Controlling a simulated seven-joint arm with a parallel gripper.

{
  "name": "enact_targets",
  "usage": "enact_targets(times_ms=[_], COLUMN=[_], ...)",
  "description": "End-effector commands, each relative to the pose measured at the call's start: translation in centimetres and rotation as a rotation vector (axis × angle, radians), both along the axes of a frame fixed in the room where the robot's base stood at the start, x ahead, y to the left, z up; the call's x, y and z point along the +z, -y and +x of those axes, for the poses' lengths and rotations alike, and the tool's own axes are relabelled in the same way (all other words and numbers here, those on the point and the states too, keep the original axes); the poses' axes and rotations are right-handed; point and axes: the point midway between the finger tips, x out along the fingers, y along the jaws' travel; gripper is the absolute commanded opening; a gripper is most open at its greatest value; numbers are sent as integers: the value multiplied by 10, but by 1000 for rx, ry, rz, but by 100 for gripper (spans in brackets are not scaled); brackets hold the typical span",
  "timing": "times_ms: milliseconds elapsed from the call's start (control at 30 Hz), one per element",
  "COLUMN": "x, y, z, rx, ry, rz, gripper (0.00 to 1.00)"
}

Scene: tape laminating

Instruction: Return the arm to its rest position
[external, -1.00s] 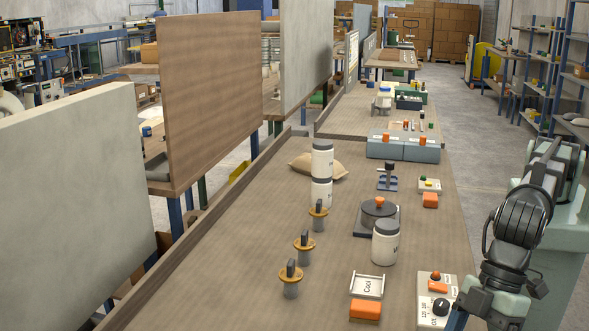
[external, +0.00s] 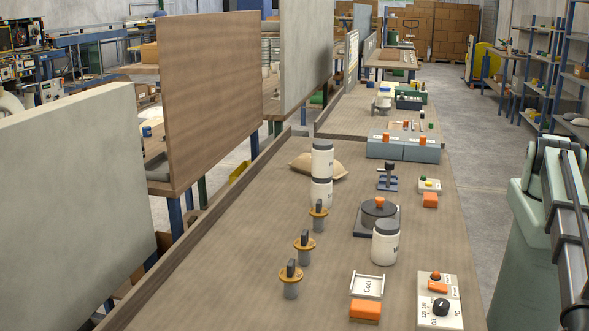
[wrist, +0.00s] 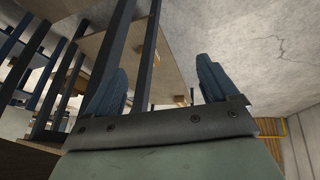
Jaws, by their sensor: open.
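My gripper (wrist: 160,85) shows in the wrist view with its two blue fingers spread apart and nothing between them. It points away from the bench, toward a wooden shelf and a pale concrete surface. In the external view only part of my arm shows at the right edge, beside the bench; the gripper itself is out of that picture. The wooden workbench (external: 240,270) lies to the left of my arm, and nothing on it is touched by me.
Shelving (wrist: 165,55) stands beyond my fingers in the wrist view.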

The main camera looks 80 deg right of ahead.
Motion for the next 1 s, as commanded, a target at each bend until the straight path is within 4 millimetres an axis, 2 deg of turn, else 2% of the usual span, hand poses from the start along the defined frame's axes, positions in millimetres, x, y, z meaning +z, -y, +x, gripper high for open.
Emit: enact_targets(times_ms=[33, 167, 233, 467, 567, 667, 800, 1000], x=[-13, -38, -52, -91, -109, -131, -164, -205], y=[6, 19, 29, 80, 110, 148, 212, 307], z=[-4, -7, -1, 49, 74, 102, 140, 179], rx=[25, 76, 88, 39, 4, -38, -106, -201], ry=[15, 44, 53, 41, 26, 6, -33, -99], rz=[-14, -44, -63, -135, -174, -219, -291, -387], gripper=[87, 87, 87, 87, 87, 87, 87, 87])
